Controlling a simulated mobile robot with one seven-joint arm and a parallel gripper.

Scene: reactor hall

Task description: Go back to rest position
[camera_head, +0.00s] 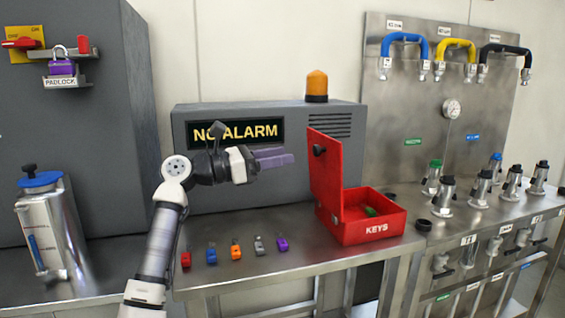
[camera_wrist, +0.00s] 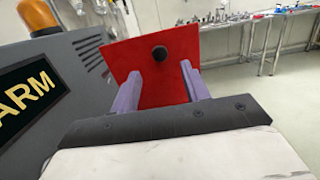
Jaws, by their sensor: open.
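My gripper (camera_head: 275,158) is at the end of my raised white and black arm, in front of the grey alarm cabinet and above the steel table. In the wrist view its two purple fingers (camera_wrist: 158,90) stand apart with nothing between them. The open red lid of the key box shows beyond them (camera_wrist: 175,62). In the head view the red box (camera_head: 372,228) marked KEYS stands to the right of my gripper, with its lid (camera_head: 325,180) upright. A green item (camera_head: 370,211) lies inside the box. My gripper appears apart from the lid.
Several coloured padlocks or tags (camera_head: 236,250) lie in a row on the table (camera_head: 300,268). The cabinet (camera_head: 190,125) has an orange beacon (camera_head: 317,86). A steel canister (camera_head: 50,228) stands left. A valve panel (camera_head: 440,110) and several upright connectors (camera_head: 480,188) are right.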

